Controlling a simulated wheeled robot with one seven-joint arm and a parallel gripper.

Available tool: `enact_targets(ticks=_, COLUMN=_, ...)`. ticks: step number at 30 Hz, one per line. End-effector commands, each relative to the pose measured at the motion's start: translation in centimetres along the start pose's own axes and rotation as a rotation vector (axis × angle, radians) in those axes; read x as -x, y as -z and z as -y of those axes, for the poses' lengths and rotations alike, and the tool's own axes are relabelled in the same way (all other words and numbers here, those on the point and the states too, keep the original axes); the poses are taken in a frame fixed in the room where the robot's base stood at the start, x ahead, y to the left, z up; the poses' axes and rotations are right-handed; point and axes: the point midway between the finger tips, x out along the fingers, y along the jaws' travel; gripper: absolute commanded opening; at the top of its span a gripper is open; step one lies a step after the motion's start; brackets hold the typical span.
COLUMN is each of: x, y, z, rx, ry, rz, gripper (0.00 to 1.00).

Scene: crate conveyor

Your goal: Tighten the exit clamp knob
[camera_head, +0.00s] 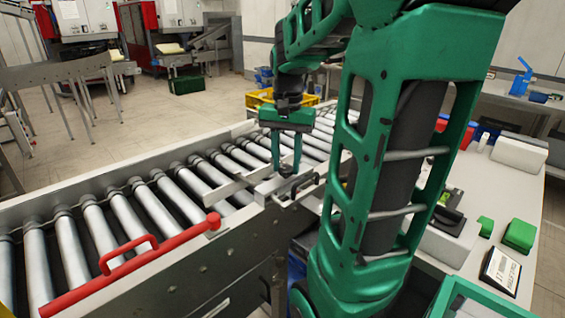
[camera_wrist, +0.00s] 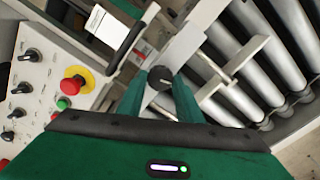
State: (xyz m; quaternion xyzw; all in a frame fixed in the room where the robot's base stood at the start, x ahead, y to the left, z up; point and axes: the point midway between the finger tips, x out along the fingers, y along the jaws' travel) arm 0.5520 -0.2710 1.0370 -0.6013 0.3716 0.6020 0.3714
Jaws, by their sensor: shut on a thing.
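The exit clamp knob (camera_wrist: 160,77) is a round black knob on a light grey bracket at the side of the roller conveyor. My gripper (camera_wrist: 158,84) is shut on it, with one green finger on either side of it in the wrist view. In the head view my gripper (camera_head: 287,170) points down at the conveyor's near side rail, and the knob (camera_head: 286,171) shows small and dark between the fingertips. The knob's stem is hidden in both views.
The roller conveyor (camera_head: 141,216) runs along the left, with a red bar and handle (camera_head: 140,258) on its near rail. A control panel with a red stop button (camera_wrist: 77,84) lies left of the knob in the wrist view. A yellow crate (camera_head: 259,98) stands behind.

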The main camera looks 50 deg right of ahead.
Motion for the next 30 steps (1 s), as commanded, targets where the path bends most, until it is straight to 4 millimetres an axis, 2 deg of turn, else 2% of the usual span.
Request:
enact_targets(ticks=6, x=0.04, y=-0.15, z=0.29, rx=-0.151, ry=0.002, rz=0.001, gripper=0.1)
enact_targets(ticks=15, x=0.04, y=-0.17, z=0.34, rx=-0.289, ry=0.002, rz=0.001, gripper=0.1)
enact_targets(ticks=30, x=0.06, y=-0.16, z=0.41, rx=-0.33, ry=0.003, rz=0.0, gripper=0.1)
